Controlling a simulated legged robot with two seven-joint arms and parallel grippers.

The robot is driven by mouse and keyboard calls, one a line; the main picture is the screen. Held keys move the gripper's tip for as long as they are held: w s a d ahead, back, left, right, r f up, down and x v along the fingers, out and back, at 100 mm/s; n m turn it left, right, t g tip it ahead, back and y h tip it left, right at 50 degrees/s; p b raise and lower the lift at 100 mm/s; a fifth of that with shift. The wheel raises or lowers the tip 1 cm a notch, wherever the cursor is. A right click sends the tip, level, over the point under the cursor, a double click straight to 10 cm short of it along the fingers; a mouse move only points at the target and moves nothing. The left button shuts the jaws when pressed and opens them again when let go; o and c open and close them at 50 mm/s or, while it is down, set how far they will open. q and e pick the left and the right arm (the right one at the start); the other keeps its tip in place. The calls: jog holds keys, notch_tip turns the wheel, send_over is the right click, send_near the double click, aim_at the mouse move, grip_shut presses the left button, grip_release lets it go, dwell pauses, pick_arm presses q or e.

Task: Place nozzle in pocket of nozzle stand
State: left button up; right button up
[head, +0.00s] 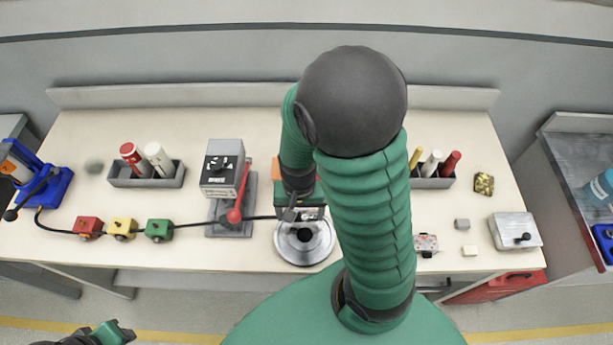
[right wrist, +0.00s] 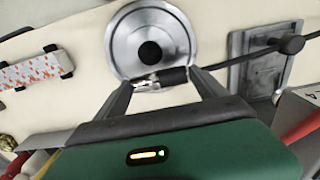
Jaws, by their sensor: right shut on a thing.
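The nozzle (right wrist: 172,77) is a short black body with a small metal tip, on a black hose. My right gripper (right wrist: 160,80) is shut on it in the right wrist view. The nozzle lies sideways just beside the dark round centre (right wrist: 150,53) of a silver disc, which I take as the nozzle stand (right wrist: 128,32). I cannot tell its height above the disc. In the head view the stand (head: 287,249) is below my right gripper (head: 298,214), and the nozzle is mostly hidden. My left gripper (head: 112,333) is at the bottom left edge, away from the table; its jaws are unclear.
The black hose (head: 262,217) runs left past a grey stand with a red lever (head: 235,213) to green (head: 159,229), yellow (head: 122,228) and red (head: 88,227) blocks. Trays with cylinders (head: 146,177) stand behind. Small blocks (head: 462,224) and a grey box (head: 516,230) lie right.

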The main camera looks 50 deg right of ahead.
jog(key=w+d, duration=0.1)
jog(key=d, duration=0.2)
jog(key=w+d+f, duration=0.1)
jog(key=w+d, duration=0.2)
jog(key=d, duration=0.2)
jog(key=shift+w+d+f, duration=0.3)
notch_tip(320, 180, down, 3)
jog(key=shift+r, duration=0.2)
jog(key=shift+f, duration=0.35)
jog(key=shift+a, duration=0.2)
jog(key=shift+b, duration=0.3)
jog(key=o, duration=1.2)
jog(key=shift+f, duration=0.15)
jog(key=o, duration=0.4)
jog(key=shift+d, duration=0.1)
jog(key=shift+c, duration=0.2)
